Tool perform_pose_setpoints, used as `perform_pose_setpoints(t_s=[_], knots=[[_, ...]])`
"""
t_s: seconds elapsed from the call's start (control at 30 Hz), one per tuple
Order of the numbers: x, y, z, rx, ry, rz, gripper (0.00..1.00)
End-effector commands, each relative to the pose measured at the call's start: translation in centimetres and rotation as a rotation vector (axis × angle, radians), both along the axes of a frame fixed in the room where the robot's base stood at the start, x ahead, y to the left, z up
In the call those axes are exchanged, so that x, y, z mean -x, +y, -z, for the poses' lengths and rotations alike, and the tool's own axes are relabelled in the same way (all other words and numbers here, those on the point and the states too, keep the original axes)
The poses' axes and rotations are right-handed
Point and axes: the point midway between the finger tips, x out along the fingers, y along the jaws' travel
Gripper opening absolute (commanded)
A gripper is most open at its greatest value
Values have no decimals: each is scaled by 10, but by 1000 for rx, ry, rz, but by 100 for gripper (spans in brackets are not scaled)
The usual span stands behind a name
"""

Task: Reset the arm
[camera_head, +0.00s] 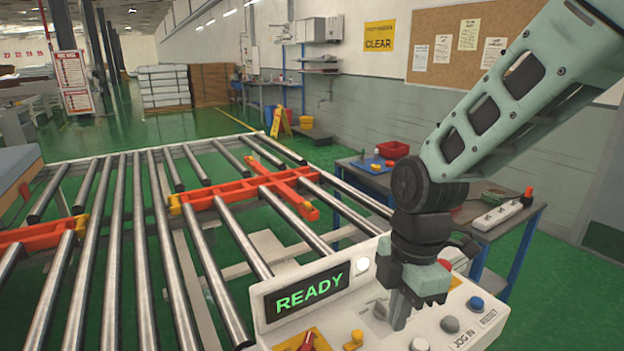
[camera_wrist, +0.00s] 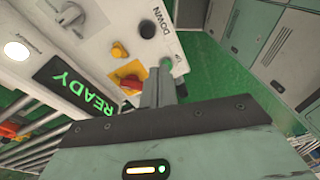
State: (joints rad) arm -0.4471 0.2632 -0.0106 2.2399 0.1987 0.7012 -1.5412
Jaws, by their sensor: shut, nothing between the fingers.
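My arm reaches in from the upper right in the head view. My gripper (camera_head: 399,322) points down over the control panel (camera_head: 258,302), its fingers together and empty. In the wrist view the gripper fingers (camera_wrist: 162,74) are shut, close to a green button (camera_wrist: 167,62) in the picture. I cannot tell whether they touch the panel. The panel's display (camera_head: 307,297) reads READY in green. A white lamp (camera_head: 362,265) glows beside it.
A blue button (camera_head: 475,304) and a yellow knob (camera_head: 355,340) sit on the panel. The wrist view shows a red knob (camera_wrist: 130,82) on a yellow plate. A roller conveyor (camera_head: 147,240) with orange bars lies left. A workbench (camera_head: 350,168) stands behind my gripper.

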Motion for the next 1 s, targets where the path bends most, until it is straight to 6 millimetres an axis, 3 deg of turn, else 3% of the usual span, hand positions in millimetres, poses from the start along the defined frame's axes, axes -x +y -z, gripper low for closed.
perform_pose_setpoints(t_s=[0.23, 0.5, 0.7, 1.0], knots=[[66, 15, -19, 34, 17, 476, 0], [124, 13, -26, 79, 6, 950, 0], [142, 9, -26, 90, -6, 1121, 0], [144, 8, -26, 93, -6, 1145, 0]])
